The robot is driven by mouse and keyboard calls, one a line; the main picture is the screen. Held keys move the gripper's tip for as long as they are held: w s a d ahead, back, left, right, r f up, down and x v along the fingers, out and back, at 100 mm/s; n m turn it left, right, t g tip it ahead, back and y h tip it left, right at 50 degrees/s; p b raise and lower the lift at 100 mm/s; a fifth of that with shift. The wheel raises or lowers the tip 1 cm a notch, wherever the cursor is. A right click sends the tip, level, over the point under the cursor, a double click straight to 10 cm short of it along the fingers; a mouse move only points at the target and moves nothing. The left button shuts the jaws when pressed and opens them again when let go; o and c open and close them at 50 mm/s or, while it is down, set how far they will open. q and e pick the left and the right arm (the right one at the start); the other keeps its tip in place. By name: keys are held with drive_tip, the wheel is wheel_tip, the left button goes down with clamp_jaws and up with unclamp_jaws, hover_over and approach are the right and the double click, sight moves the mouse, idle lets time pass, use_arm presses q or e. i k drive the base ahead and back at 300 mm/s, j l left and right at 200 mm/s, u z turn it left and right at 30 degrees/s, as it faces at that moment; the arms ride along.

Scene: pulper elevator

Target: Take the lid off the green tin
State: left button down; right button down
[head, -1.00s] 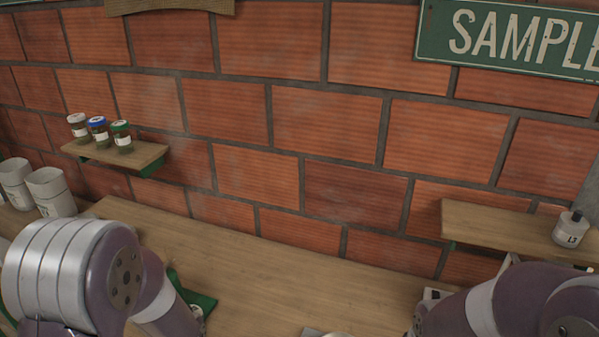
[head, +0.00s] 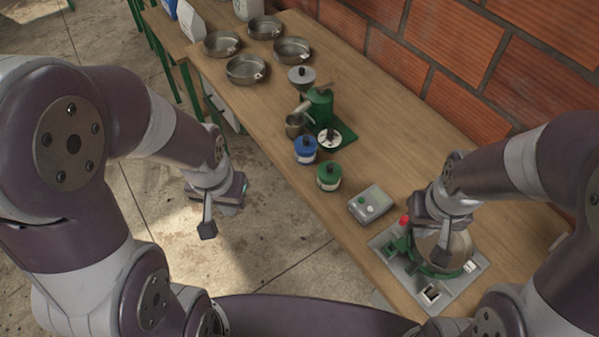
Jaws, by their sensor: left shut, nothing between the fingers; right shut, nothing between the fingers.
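The green tin (head: 329,178) stands upright on the wooden bench near its front edge. Its green lid (head: 329,170) with a dark knob is on it. My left gripper (head: 207,229) is shut and empty, in the air over the floor in front of the bench, left of the green tin and apart from it. My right gripper (head: 438,256) is shut and empty, over the grey device at the bench's right end, well right of the tin. It partly hides the device's round metal part (head: 456,253).
A blue-lidded tin (head: 306,151) stands just behind and left of the green tin. A green grinder (head: 319,106) is behind it, and a grey box with buttons (head: 371,204) is to the right. Several metal pans (head: 246,69) sit at the far end. The bench's wall side is clear.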

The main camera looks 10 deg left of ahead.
sight(328, 171)
drive_tip(key=i+j+z, duration=0.4)
drive_tip(key=j, duration=0.25)
drive_tip(key=i+j+z, duration=0.15)
drive_tip(key=j, duration=0.25)
drive_tip(key=i+j+z, duration=0.2)
drive_tip(key=j, duration=0.2)
drive_tip(key=j+z, duration=0.2)
drive_tip(key=j, duration=0.2)
drive_tip(key=i+j+z, duration=0.2)
drive_tip(key=j, duration=0.2)
drive_tip(key=k, duration=0.05)
